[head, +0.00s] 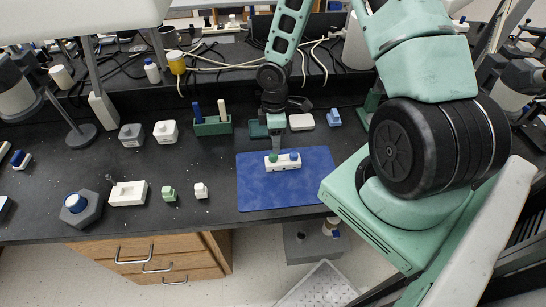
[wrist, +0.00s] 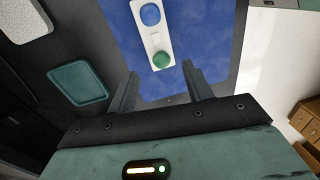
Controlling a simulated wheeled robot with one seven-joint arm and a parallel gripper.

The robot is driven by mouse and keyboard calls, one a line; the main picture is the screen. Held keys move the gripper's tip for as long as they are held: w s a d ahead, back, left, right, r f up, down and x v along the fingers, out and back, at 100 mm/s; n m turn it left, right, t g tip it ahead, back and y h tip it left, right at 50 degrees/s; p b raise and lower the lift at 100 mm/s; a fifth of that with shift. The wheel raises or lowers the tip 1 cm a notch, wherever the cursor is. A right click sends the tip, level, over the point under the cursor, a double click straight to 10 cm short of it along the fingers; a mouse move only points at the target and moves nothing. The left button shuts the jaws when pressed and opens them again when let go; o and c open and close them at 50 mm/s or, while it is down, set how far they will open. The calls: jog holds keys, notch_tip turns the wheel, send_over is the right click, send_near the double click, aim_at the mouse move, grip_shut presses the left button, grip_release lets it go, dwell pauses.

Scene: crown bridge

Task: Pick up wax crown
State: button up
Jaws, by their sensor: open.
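A white block (wrist: 152,37) lies on the blue mat, with a round green piece (wrist: 161,60) and a round blue piece (wrist: 150,14) on it. The same block shows in the head view (head: 283,163). No piece is labelled, so I cannot tell for certain which is the wax crown. My gripper (wrist: 161,85) is open, with nothing between its two fingers. In the wrist view the green piece lies just beyond the gap between the fingertips. In the head view my gripper (head: 275,143) points down over the mat, close to the green end of the block.
The blue mat (head: 300,192) has bare room around the block. A green holder (head: 213,127), a white slab (head: 301,121) and a dark green tray (wrist: 77,84) are nearby. A pale green block (head: 169,194) and a small white block (head: 201,191) stand left of the mat.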

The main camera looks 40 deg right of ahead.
aim_at(273, 155)
jog(key=shift+s+a+f+p, duration=0.1)
jog(key=shift+a+f+p, duration=0.05)
jog(key=shift+f, duration=0.8)
jog(key=shift+s+a+f+p, duration=0.1)
jog(key=shift+a+f+p, duration=0.1)
jog(key=shift+f, duration=0.75)
jog(key=shift+a+f+p, duration=0.1)
jog(key=shift+a+f, duration=0.05)
jog(key=shift+f, duration=0.8)
jog(key=c, duration=1)
